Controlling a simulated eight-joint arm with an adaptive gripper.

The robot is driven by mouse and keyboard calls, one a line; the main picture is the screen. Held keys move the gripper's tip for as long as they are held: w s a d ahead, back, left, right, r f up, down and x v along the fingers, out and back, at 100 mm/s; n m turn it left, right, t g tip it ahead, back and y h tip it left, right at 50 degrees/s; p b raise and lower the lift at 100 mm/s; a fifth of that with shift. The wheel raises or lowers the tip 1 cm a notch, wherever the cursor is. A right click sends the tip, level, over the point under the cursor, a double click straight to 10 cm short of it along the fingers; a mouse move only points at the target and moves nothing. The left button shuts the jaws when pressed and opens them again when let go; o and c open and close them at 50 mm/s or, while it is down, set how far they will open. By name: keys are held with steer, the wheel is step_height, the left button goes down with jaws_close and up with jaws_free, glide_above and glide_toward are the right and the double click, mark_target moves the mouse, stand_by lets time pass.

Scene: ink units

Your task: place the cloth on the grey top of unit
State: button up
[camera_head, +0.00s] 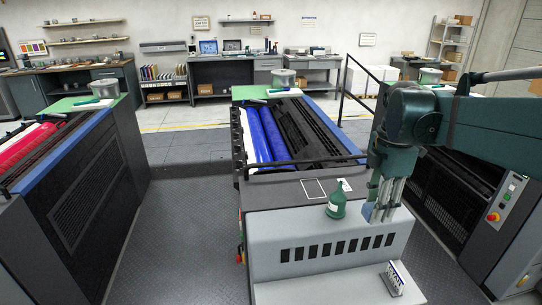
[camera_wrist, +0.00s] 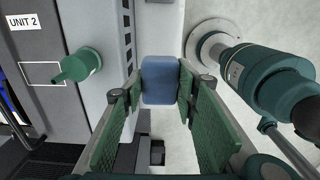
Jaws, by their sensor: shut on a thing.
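My gripper (camera_head: 382,205) points down over the right part of the middle unit. It is shut on a folded blue cloth (camera_wrist: 161,80), which shows between the green finger pads in the wrist view. In the head view only a bit of the cloth (camera_head: 368,211) shows at the fingertips. The unit's dark grey top (camera_head: 275,193) carries a white outlined rectangle (camera_head: 313,188), which looks empty. The wrist view shows this outline (camera_wrist: 40,73) beside a "UNIT 2" label (camera_wrist: 25,22). I cannot tell whether the cloth touches the surface below.
A green bottle (camera_head: 336,205) stands near the outline, left of my gripper. Blue rollers (camera_head: 265,135) and a black rail lie behind the top. Other units stand left and right.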

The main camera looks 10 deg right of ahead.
steer(key=shift+w+r, duration=0.2)
steer(key=shift+r, duration=0.25)
steer(key=w+p, duration=0.1)
steer(key=w, duration=0.1)
steer(key=p, duration=1.3)
glide_above(343, 190)
step_height(343, 190, down, 5)
steer(key=shift+d+f, duration=0.1)
steer(key=shift+f, duration=0.1)
steer(key=shift+f, duration=0.1)
steer(key=shift+f, duration=3.05)
